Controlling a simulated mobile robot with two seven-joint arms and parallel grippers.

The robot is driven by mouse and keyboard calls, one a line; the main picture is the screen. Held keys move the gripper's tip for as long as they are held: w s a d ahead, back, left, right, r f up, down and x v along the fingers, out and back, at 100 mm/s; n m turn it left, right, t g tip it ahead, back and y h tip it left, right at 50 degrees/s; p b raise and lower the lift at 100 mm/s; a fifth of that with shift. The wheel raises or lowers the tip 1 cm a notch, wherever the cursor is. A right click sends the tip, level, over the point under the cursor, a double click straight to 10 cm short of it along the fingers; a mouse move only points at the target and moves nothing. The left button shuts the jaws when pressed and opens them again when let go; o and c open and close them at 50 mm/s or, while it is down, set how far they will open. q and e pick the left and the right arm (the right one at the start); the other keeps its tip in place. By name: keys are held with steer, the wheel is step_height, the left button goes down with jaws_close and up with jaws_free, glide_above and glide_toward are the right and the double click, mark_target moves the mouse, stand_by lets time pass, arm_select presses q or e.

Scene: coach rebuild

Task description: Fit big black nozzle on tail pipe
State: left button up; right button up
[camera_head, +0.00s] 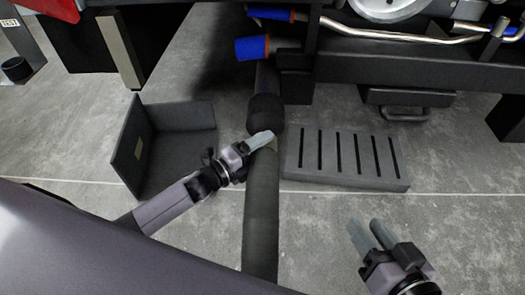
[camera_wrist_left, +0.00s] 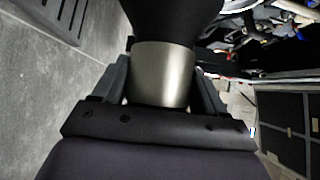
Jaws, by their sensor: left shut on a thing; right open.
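The big black nozzle (camera_head: 265,112) is at the upper end of a thick dark hose (camera_head: 262,210) in the head view. My left gripper (camera_head: 262,141) is shut on the metal collar just behind the nozzle. In the left wrist view the collar (camera_wrist_left: 163,75) sits between both fingers, with the black nozzle (camera_wrist_left: 172,18) flaring out beyond it. A dark pipe-like part (camera_head: 267,78) shows just above the nozzle; I cannot tell whether they touch. Which part is the tail pipe is unclear. My right gripper (camera_head: 366,237) is open and empty over the floor at lower right.
Two blue-and-orange pipe ends (camera_head: 252,48) (camera_head: 270,13) stick out under the vehicle's dark frame (camera_head: 430,70). A grey slotted block (camera_head: 395,182) lies right of the hose. An open dark box (camera_head: 126,150) stands on the left. Floor around my right gripper is clear.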

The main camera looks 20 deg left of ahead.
arm_select(q)
steer(key=shift+w+a+r+b, duration=0.15)
steer(key=shift+w+b, duration=0.1)
steer(key=shift+w, duration=0.3)
steer(key=shift+w+a+r+b, duration=0.15)
steer(key=shift+w+b, duration=0.1)
steer(key=shift+w, duration=0.3)
steer(key=shift+f, duration=0.15)
steer(key=shift+w+a+f+b, duration=0.15)
steer(key=shift+w+f+b, duration=0.2)
steer(key=shift+b, duration=0.2)
steer(key=shift+w+a+f+b, duration=0.2)
steer(key=shift+w+f+b, duration=0.05)
steer(key=shift+w+b, duration=0.45)
